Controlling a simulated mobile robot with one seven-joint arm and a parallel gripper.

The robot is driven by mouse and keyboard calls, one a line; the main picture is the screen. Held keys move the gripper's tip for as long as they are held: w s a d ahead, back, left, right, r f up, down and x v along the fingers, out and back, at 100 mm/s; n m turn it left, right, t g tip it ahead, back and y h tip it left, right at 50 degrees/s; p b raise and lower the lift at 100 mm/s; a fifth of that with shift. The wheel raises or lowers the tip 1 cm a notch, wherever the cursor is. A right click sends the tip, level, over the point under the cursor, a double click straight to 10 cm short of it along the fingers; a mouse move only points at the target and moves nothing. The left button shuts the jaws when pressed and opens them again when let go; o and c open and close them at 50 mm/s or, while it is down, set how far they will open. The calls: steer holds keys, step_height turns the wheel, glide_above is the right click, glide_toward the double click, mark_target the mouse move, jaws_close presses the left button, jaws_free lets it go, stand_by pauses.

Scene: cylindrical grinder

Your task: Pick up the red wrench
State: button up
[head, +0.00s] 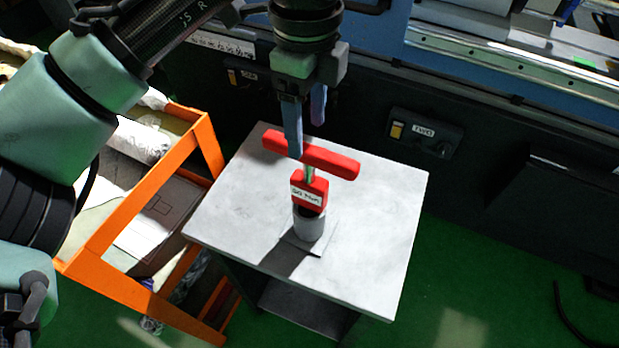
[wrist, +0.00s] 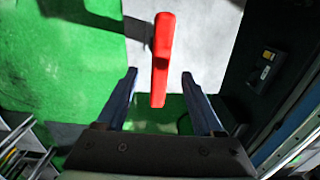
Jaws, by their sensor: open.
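The red wrench (head: 331,162) stands upright in a grey cylindrical holder (head: 308,226) on a small table. It has a long red crossbar on top, a short metal shaft and a red block with a white label below. My gripper (head: 305,140) is above and around the far side of the crossbar in the head view, its blue fingers pointing down, open and empty. In the wrist view, the red crossbar (wrist: 162,60) lies between and ahead of the two open fingertips (wrist: 160,78). I cannot tell whether a finger touches it. The holder is hidden in the wrist view.
The light grey tabletop (head: 385,230) is otherwise clear. An orange-framed cart (head: 140,200) with a roll and papers stands to the left. The blue and black grinder (head: 480,110) stands behind the table. The floor (head: 480,270) is green.

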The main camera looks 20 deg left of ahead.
mark_target(309, 162)
step_height(309, 162, down, 8)
steer(key=shift+d+f+p, duration=0.1)
steer(key=shift+d+p, duration=0.05)
steer(key=shift+p, duration=0.5)
jaws_close()
steer(key=shift+r, duration=0.2)
stand_by(1.0)
